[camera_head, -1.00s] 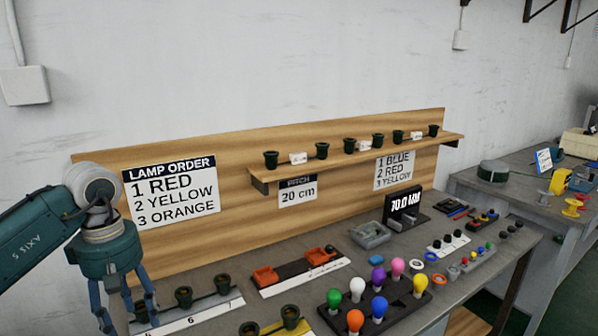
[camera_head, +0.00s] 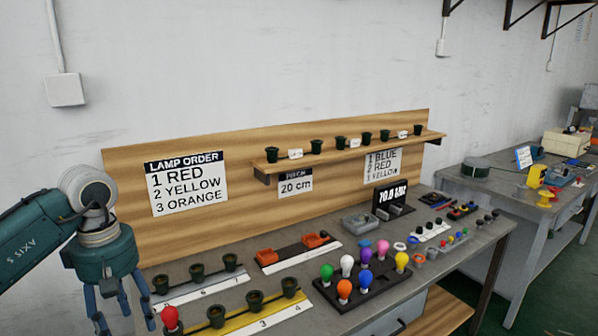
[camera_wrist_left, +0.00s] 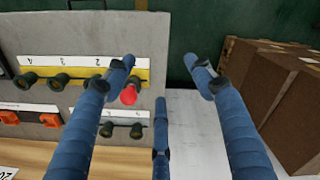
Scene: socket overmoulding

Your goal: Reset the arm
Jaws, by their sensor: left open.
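My left gripper (camera_head: 122,318) hangs fingers-down at the lower left of the head view, at the bench's left end. It is open and empty; its spread blue fingers also show in the left wrist view (camera_wrist_left: 158,72). A red lamp (camera_head: 170,318) stands at the end of the yellow socket strip (camera_head: 236,327), just right of the fingers. In the wrist view the red lamp (camera_wrist_left: 129,96) is close beside one finger; I cannot tell whether they touch. The other visible sockets on the yellow strip are empty. My right gripper is not in view.
A white strip (camera_head: 205,287) with dark sockets lies behind the yellow one. A black lamp rack (camera_head: 375,284) holds several coloured lamps. A wooden back panel with a shelf (camera_head: 350,150) stands behind. In the wrist view, brown boxes (camera_wrist_left: 270,90) stand to the right.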

